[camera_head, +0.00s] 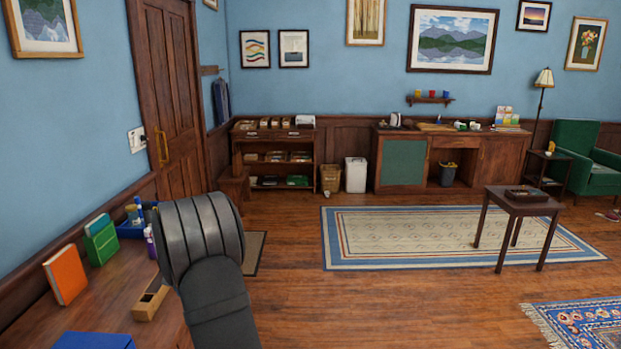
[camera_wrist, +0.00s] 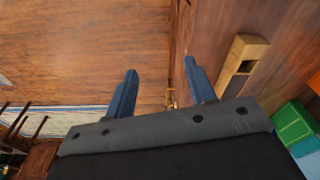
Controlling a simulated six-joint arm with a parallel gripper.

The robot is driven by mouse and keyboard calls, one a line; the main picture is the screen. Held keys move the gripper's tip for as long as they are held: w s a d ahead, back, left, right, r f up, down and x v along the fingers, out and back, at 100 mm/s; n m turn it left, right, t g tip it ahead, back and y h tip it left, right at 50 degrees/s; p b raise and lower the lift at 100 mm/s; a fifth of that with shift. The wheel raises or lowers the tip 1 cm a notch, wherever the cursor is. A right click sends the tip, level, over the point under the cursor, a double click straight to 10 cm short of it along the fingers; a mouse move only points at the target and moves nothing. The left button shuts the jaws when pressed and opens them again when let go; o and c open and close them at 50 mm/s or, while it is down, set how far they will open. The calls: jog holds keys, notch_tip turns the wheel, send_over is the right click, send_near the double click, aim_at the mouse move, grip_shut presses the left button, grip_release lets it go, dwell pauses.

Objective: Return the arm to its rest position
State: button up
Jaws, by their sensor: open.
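My gripper (camera_wrist: 160,70) shows in the wrist view as two blue fingers standing well apart. Nothing is between them. In the head view my dark arm rises at the lower left, over the right edge of the wooden desk (camera_head: 103,305). My gripper's fingers cannot be made out there. In the wrist view the fingers hang over the brown wood surfaces, apart from a wooden block (camera_wrist: 240,62) with a dark slot to their right.
On the desk stand an orange book (camera_head: 65,275), green books (camera_head: 101,241), a purple bottle (camera_head: 150,243) and the wooden block (camera_head: 151,301). A blue item (camera_head: 93,341) lies at the front. A small table (camera_head: 516,207) stands on the rug at right. Open floor (camera_head: 390,300) lies between.

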jog(key=w+d+m, duration=0.1)
jog(key=w+d, duration=0.1)
jog(key=d, duration=0.8)
jog(key=shift+m, duration=0.4)
jog(key=shift+f, duration=0.1)
jog(key=o, duration=1.1)
jog(key=s+d+f+m+g+y, duration=0.1)
jog(key=s+d+f+m+y, duration=0.4)
jog(key=s+f+m+y, duration=0.3)
jog(key=s+d+f+m+g+y, duration=0.1)
jog(key=s+d+f+m+y, duration=0.5)
jog(key=s+m+y, duration=0.4)
jog(key=w+a+m, duration=0.1)
jog(key=a, duration=0.9)
jog(key=shift+w+a+f+t, duration=0.15)
jog(key=shift+a+f+t, duration=0.05)
jog(key=shift+f+t, duration=0.1)
